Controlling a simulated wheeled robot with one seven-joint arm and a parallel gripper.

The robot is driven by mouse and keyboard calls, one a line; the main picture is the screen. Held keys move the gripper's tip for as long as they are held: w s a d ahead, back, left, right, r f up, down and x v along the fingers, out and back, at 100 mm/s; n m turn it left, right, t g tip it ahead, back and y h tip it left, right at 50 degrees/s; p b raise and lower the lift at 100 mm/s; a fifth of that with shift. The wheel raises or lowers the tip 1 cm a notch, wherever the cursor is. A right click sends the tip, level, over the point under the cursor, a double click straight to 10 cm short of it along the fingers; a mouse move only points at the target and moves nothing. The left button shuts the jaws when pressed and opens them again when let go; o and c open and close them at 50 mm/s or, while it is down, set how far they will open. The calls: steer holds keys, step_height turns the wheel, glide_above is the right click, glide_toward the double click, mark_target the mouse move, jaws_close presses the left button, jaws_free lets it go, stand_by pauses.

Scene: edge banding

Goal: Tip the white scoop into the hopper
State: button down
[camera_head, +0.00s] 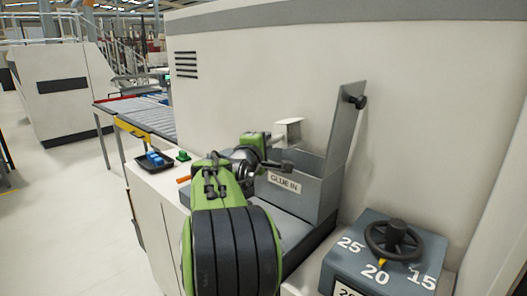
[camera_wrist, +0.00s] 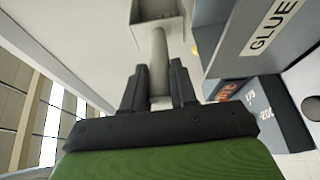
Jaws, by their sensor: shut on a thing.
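My gripper (camera_wrist: 158,88) is shut on the handle of the white scoop (camera_wrist: 160,42). The scoop's box-shaped head is at the top of the wrist view, cut off by the edge. In the head view, my gripper (camera_head: 284,166) is at the left end of the hopper and the scoop (camera_head: 289,130) shows pale above and behind it. The grey hopper (camera_head: 318,193), labelled GLUE IN, has its lid (camera_head: 343,135) standing open. It is to the right of the scoop in the wrist view (camera_wrist: 238,42). The scoop's contents and the hopper's inside bottom are hidden.
A large cream machine wall (camera_head: 420,110) rises close behind the hopper. A dial box with a handwheel (camera_head: 393,240) stands at the front right. A black tray with a blue item (camera_head: 153,160) and a green button (camera_head: 183,156) are at the left. A roller conveyor (camera_head: 150,118) lies beyond.

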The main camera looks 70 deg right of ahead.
steer(key=m+h+b, duration=0.1)
steer(key=m+b, duration=0.1)
steer(key=b, duration=0.1)
steer(key=s+m+g+h+b, duration=0.1)
steer(key=m+b, duration=0.2)
steer(key=b, duration=0.1)
steer(key=s+a+f+m+h+b, duration=0.1)
steer(key=m+b, duration=0.1)
steer(key=b, duration=0.2)
steer(key=shift+s+m, duration=0.15)
steer(key=shift+m, duration=0.15)
stand_by(0.4)
steer(key=shift+r, duration=0.1)
steer(key=shift+r+p, duration=0.9)
steer(key=shift+r, duration=0.1)
step_height(320, 180, down, 2)
steer(key=shift+f+b, duration=0.25)
steer(key=shift+b, duration=0.95)
steer(key=shift+r, duration=0.2)
steer(key=shift+r+p, duration=0.1)
steer(key=shift+p, duration=0.3)
